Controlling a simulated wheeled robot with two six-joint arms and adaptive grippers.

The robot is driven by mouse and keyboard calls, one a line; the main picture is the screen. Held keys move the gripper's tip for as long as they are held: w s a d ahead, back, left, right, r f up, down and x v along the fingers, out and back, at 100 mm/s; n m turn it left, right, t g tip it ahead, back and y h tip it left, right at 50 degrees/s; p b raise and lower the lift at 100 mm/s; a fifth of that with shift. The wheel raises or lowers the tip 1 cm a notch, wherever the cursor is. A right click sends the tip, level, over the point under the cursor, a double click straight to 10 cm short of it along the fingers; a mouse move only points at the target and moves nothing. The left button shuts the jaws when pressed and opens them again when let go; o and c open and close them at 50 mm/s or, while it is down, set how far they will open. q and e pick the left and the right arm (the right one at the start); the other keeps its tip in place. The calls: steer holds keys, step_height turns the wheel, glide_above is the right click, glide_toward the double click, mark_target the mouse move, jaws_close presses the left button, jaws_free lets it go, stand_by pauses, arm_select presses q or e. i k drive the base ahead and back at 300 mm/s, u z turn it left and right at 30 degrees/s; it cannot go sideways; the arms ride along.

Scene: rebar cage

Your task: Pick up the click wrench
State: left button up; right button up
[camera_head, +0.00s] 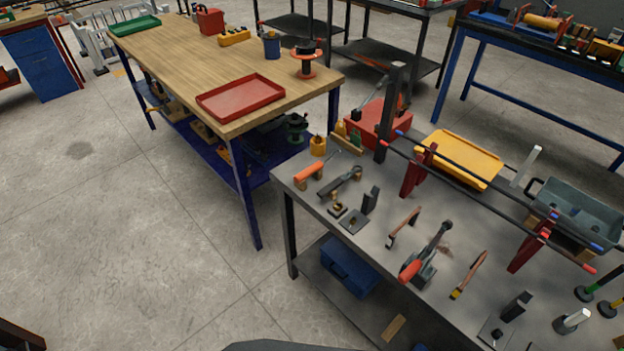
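No tool here can be surely told as the click wrench. On the grey metal table (372,250), an orange-handled tool (308,173) with a thin shaft rests on small wooden blocks near the left corner. A dark long tool (342,182) lies beside it on similar supports. Two slim hand tools, one brownish (404,226) and one with a yellow end (468,274), lie further right. Between them stands a grey lever tool (428,256) with an orange-red grip. Neither of my grippers is in view.
Bars on red stands (417,172) run along the table's back, near a yellow tray (460,158) and grey bin (577,214). A blue box (348,268) sits on the lower shelf. A wooden workbench (180,70) with a red tray (240,98) stands left. Floor at left is clear.

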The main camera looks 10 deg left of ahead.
mark_target(334, 185)
steer(key=z, duration=0.5)
steer(key=k, duration=0.6)
steer(key=z, duration=0.9)
steer(key=i, duration=0.7)
steer(key=u, duration=0.6)
steer(key=i, duration=0.55)
steer(key=u, duration=0.45)
